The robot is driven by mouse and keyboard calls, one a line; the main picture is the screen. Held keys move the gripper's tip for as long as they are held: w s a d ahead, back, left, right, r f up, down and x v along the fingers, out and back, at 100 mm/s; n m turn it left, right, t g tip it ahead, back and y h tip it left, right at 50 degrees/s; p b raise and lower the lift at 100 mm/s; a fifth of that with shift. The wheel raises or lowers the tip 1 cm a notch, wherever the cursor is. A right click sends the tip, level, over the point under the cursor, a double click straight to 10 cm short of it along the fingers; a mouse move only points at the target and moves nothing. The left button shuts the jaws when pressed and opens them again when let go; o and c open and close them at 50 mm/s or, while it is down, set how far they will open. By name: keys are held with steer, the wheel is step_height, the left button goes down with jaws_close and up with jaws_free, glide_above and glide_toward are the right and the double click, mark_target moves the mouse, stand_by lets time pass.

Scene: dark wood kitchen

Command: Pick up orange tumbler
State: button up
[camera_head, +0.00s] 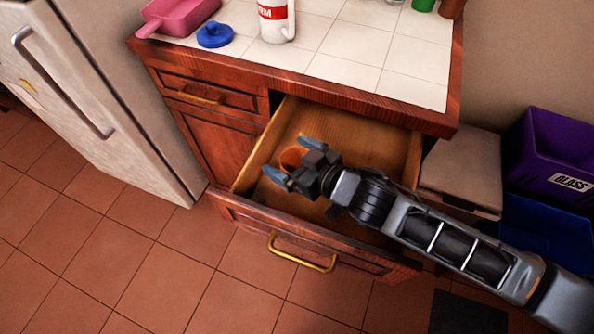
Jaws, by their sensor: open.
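The orange tumbler (292,157) is inside the open wooden drawer (385,148), toward its left side. Only part of the tumbler shows; my gripper hides the rest. My gripper (290,158) is open over the drawer. Its two blue-grey fingertips lie on either side of the tumbler in the picture. I cannot tell whether they touch it or how far above it they are. My arm reaches in from the right, over the drawer's right part.
The tiled counter (345,45) above holds a pink dustpan-like item (180,15), a blue lid (214,35) and a white mug (277,22). A fridge (95,95) stands left. A purple bin (555,155) and blue bin (545,230) stand right. The floor in front is clear.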

steer(key=c, duration=1)
